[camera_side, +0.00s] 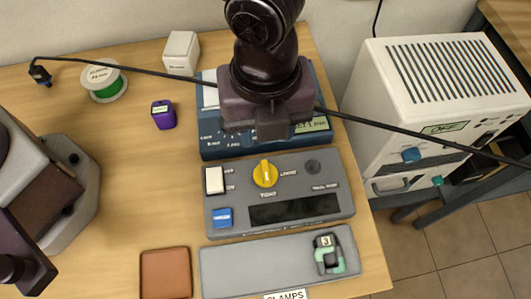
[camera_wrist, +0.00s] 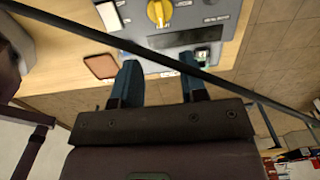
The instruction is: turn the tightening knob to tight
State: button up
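The yellow tightening knob (camera_side: 265,173) sits on the grey control panel (camera_side: 325,175), with "LOOSE" lettered to its right and "TIGHT" below it. Its raised grip runs roughly up and down in the side view; I cannot tell which end is the pointer. The knob also shows at the top of the wrist view (camera_wrist: 160,13). My gripper (camera_wrist: 160,68) is open, its two blue fingers apart with nothing held between them. In the side view its dark body is above the blue unit behind the panel, apart from the knob; the fingers are not clear there.
A black cable (camera_side: 150,70) crosses both views, passing in front of my gripper. The panel also has a white switch (camera_side: 214,180), a blue button (camera_side: 222,217) and a dark display (camera_side: 295,208). A grey clamps tray (camera_side: 250,268) and brown tray (camera_side: 165,273) lie in front.

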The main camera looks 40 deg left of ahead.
aim_at(266, 170)
notch_tip(266, 170, down, 12)
jog(key=shift+f, duration=0.15)
jog(key=shift+c, duration=0.4)
grip_shut()
